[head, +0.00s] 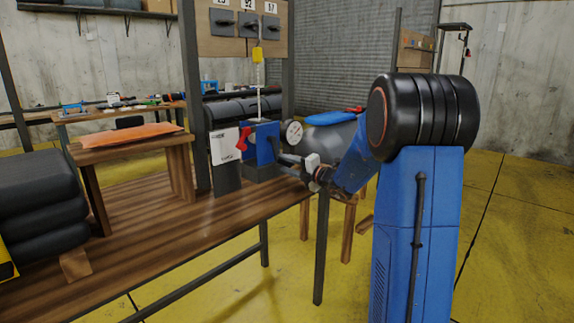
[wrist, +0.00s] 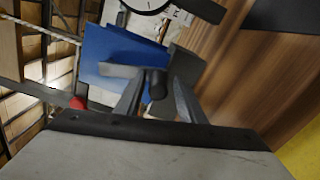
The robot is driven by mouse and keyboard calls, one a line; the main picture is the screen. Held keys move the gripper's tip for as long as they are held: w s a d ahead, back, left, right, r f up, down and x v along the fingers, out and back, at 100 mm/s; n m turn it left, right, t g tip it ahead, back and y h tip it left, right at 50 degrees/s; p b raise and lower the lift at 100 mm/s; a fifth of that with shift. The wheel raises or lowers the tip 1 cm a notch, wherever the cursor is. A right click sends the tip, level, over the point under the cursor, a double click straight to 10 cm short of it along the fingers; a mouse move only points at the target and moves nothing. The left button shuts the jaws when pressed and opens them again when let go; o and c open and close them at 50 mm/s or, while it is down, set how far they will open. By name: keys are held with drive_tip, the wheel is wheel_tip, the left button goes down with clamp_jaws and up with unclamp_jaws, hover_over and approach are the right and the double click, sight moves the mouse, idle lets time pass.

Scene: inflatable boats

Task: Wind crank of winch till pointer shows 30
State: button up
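The winch (head: 264,147) is a blue block on a dark base at the bench's far edge, with a red part (head: 242,139) on its left side. A round white dial (head: 294,132) stands at its right; its pointer is too small to read. In the wrist view only the dial's lower edge (wrist: 146,6) shows, without a readable number. The crank's dark knob (wrist: 157,84) and grey arm (wrist: 118,70) show in front of the blue winch body. My gripper (wrist: 159,91) has its fingers on either side of the knob; whether they press on it cannot be told.
The wooden bench (head: 190,225) is bare in front of the winch. A white card (head: 224,146) stands left of the winch. A cord with a yellow tag (head: 257,55) hangs above it. A small wooden stand (head: 130,146) carries an orange sheet. Dark rolls (head: 40,200) lie at left.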

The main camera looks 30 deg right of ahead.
drive_tip(key=shift+r, duration=0.1)
drive_tip(key=shift+s+d, duration=0.15)
drive_tip(key=shift+s, duration=0.15)
drive_tip(key=v, duration=1.6)
drive_tip(key=shift+s, duration=0.35)
